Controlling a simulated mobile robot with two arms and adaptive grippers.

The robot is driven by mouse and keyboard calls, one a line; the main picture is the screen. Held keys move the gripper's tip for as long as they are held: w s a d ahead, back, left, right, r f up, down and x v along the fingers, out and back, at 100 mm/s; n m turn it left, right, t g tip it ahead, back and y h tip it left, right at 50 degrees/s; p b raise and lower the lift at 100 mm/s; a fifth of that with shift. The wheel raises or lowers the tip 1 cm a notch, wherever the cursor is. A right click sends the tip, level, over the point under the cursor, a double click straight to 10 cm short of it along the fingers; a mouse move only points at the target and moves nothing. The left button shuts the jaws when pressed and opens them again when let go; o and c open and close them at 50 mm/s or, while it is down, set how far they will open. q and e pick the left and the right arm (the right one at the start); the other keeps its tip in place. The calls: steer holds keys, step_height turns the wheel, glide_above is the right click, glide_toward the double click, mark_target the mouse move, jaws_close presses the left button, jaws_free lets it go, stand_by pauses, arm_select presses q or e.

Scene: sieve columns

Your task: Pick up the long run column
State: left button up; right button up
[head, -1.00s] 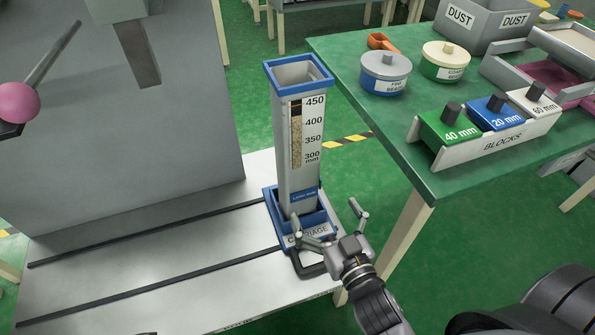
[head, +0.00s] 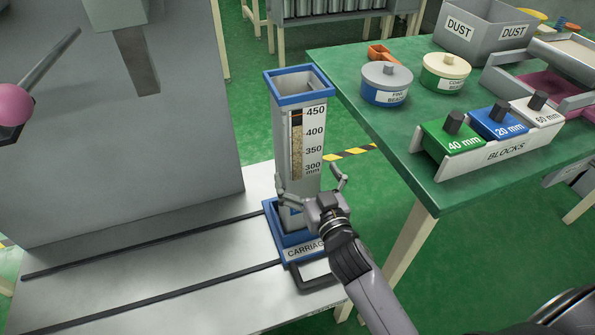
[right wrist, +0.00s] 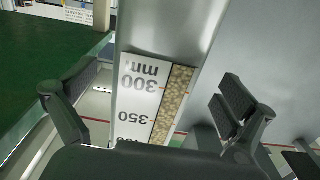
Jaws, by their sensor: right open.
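The long run column (head: 285,150) is a tall grey square tube with a blue rim and a scale window marked from 300 to 450 mm. It stands upright in the blue-edged carriage (head: 270,236) on the pale bench. My right gripper (head: 311,179) is open at the column's lower part, with one finger on either side of it in the head view. In the right wrist view the column (right wrist: 165,35) fills the space between the open fingers (right wrist: 148,105), its scale upside down. I cannot tell whether the fingers touch it. My left gripper is not in view.
A large grey machine body (head: 110,130) stands left of the column. Dark rails (head: 150,235) run along the bench.

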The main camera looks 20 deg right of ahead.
steer(key=w, duration=0.5)
steer(key=shift+w+r+b, duration=0.1)
steer(key=shift+r+b, duration=0.15)
steer(key=shift+b, duration=0.05)
steer(key=shift+c, duration=0.4)
steer(key=c, duration=1.6)
steer(key=shift+r, duration=0.2)
